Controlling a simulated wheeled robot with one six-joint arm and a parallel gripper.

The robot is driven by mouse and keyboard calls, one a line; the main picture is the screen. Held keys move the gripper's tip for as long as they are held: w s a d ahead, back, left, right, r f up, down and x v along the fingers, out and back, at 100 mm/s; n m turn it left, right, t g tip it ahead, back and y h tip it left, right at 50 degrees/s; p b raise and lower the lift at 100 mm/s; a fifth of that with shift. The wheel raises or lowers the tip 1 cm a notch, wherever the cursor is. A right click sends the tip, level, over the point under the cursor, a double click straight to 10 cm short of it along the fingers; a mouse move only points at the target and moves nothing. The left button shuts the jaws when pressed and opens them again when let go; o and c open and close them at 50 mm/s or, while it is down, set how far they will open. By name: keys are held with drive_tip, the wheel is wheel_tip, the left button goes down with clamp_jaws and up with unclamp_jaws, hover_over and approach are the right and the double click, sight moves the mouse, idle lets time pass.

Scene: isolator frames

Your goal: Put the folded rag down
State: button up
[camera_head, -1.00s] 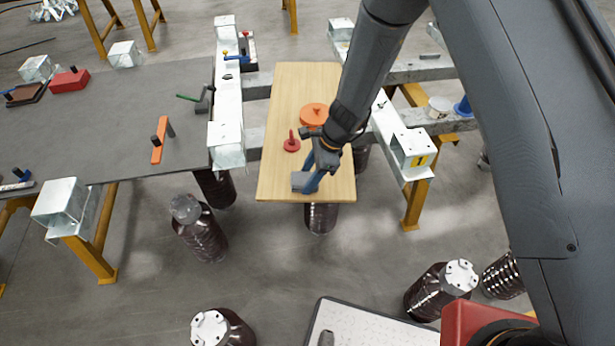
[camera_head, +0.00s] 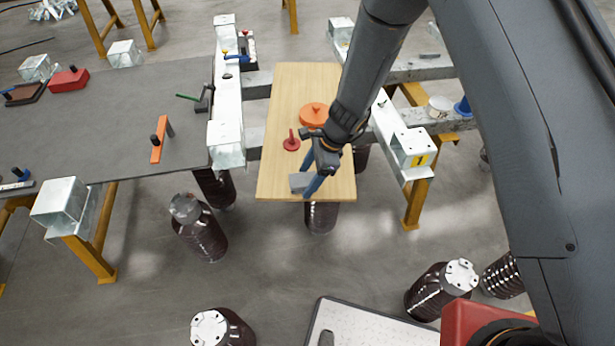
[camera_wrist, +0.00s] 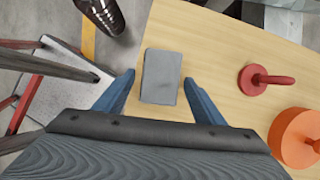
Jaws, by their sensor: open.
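The folded rag is a small grey block-like pad (camera_wrist: 161,76). It lies flat on the wooden board, near the board's near edge. It also shows in the head view (camera_head: 299,182), partly hidden by my gripper. My gripper (camera_wrist: 158,92) is open, its two blue fingers on either side of the rag with a visible gap to each. In the head view my gripper (camera_head: 311,184) is low at the board's near end, just right of the rag. I cannot tell the exact height of the fingertips above the board.
On the wooden board (camera_head: 276,160) stand a red knobbed piece (camera_head: 291,144) and an orange round lid (camera_head: 314,115), both beyond my gripper. A dark table (camera_head: 110,120) is at the left. Dark ribbed canisters (camera_head: 199,230) stand on the floor below.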

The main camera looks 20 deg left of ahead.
drive_tip(key=shift+f, duration=0.1)
drive_tip(key=b+v, duration=0.3)
drive_tip(key=v, duration=0.4)
drive_tip(key=shift+w, duration=0.1)
drive_tip(key=shift+d+r, duration=0.15)
drive_tip(key=shift+r, duration=0.25)
drive_tip(key=s+d+r+n+t+h, duration=0.1)
drive_tip(key=s+d+r+n, duration=0.2)
drive_tip(key=d, duration=0.8)
drive_tip(key=s+d+r+n+t+h, duration=0.1)
drive_tip(key=s+d+r+n, duration=0.2)
drive_tip(key=d+r+n, duration=0.2)
drive_tip(key=s+d+r+n+t+h, duration=0.1)
drive_tip(key=d+r+n, duration=0.4)
drive_tip(key=d, duration=1.3)
wheel_tip(320, 180, up, 4)
drive_tip(key=shift+s+f+t+h, duration=0.1)
drive_tip(key=shift+s+t+h, duration=0.3)
drive_tip(key=shift+s, duration=0.6)
